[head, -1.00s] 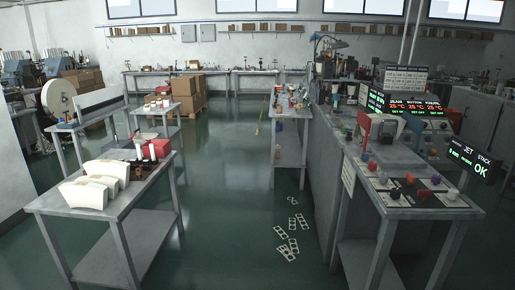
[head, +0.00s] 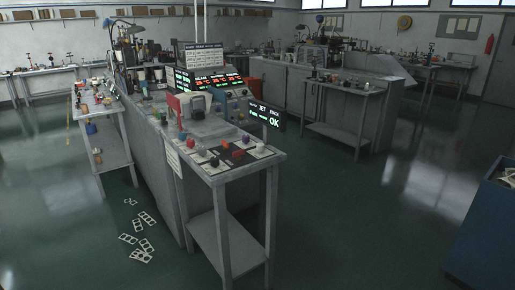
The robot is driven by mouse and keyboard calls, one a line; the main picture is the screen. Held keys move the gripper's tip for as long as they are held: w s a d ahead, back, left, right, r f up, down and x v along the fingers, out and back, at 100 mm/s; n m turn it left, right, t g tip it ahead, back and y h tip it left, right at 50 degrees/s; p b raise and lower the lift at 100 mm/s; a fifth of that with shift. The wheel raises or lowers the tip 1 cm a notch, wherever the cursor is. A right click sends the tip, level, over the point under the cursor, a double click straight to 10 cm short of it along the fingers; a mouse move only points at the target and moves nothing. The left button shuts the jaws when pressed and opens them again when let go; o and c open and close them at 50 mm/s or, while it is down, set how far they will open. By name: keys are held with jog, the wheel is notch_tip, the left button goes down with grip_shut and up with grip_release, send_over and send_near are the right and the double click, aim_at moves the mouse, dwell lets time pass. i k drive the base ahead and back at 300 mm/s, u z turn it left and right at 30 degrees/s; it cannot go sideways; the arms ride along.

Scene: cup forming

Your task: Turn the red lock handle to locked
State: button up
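The bench (head: 222,178) with the cup-forming station stands left of the centre in the head view. My gripper is not in view.
Lit displays (head: 208,80) and an "OK" screen (head: 266,118) rise over the bench. A narrow side table (head: 112,148) stands to its left. White flat pieces (head: 140,238) lie on the floor. A dark blue bin (head: 485,225) is at the right. Floor between bench and bin is clear.

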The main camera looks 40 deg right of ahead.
aim_at(237, 153)
jog(key=z, duration=4)
jog(key=i, duration=0.05)
jog(key=u, duration=2.85)
